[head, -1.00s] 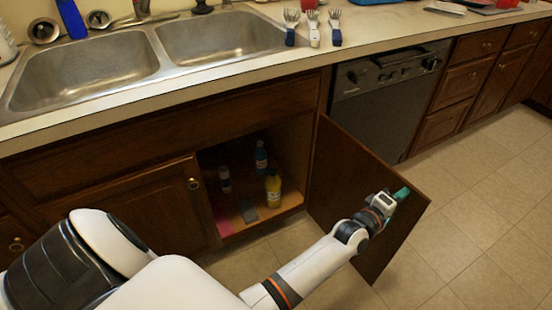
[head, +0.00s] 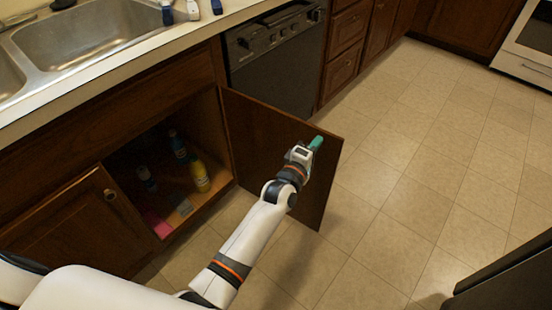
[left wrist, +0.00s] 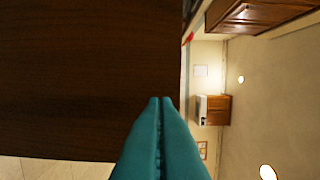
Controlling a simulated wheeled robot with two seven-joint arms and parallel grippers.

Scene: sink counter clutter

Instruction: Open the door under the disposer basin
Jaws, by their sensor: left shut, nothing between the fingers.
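The cabinet door (head: 262,143) under the basin on the right stands wide open, swung out over the floor. Its dark brown face also fills the left of the left wrist view (left wrist: 85,75). My left gripper (head: 316,143) is at the inner face of the door near its free upper edge. Its teal fingers (left wrist: 161,105) are shut with nothing between them. I cannot tell whether they touch the door. The right basin (head: 90,38) is partly in view above the open cabinet. My right gripper is not in view.
The open cabinet holds a yellow bottle (head: 201,177), a blue bottle (head: 177,145) and a pink item (head: 157,224). The left door (head: 75,222) is closed. A dishwasher (head: 275,65) stands behind the open door.

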